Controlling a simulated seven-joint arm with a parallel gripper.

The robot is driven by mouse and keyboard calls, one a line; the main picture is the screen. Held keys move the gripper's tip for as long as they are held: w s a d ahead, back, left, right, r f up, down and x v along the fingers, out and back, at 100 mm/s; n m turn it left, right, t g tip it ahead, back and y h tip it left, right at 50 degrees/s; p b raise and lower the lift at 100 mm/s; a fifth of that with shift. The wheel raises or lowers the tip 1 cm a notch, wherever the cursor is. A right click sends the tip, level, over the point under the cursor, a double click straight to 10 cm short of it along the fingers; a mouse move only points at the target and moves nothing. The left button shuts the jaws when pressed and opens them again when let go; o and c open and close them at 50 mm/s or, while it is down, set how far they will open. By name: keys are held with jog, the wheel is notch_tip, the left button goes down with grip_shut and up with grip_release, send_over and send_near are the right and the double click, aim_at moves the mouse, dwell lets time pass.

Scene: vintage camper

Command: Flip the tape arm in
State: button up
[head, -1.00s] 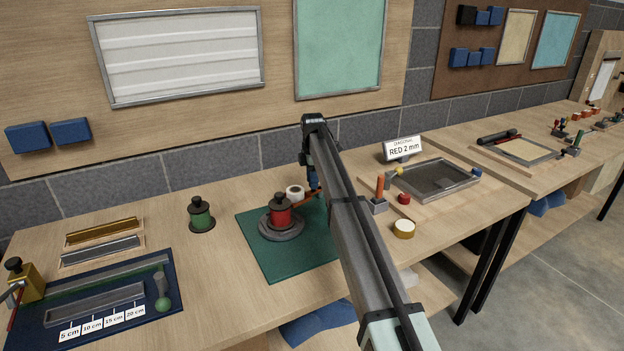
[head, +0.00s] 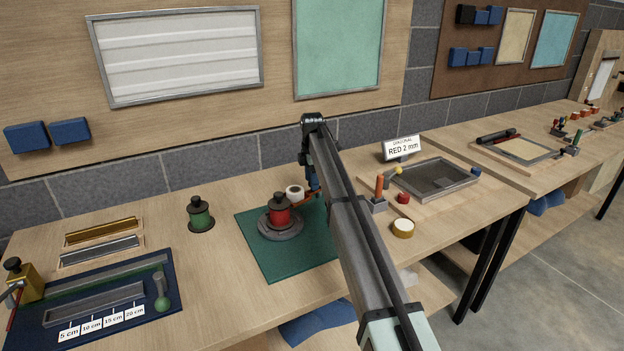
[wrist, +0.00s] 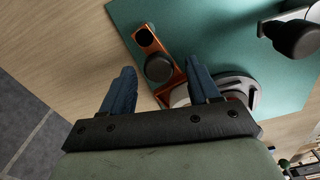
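The orange tape arm (head: 303,199) lies low over the green mat, beside the red spool (head: 279,211) on its grey round base (head: 281,232). A white tape roll (head: 295,191) is behind the spool. My gripper (head: 313,186) is down at the right of the roll, largely hidden behind my arm link. In the wrist view my gripper (wrist: 161,70) is open, with its two blue fingers apart. The orange tape arm (wrist: 146,41) with a black round knob (wrist: 158,68) shows between and beyond the fingertips. I cannot tell whether a finger touches it.
The green mat (head: 262,262) lies under the spool. A green spool (head: 200,214) stands to the left. The wall is close behind.

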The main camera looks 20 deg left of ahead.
notch_tip(320, 180, up, 14)
dwell(0.8)
jog(key=shift+f, duration=0.1)
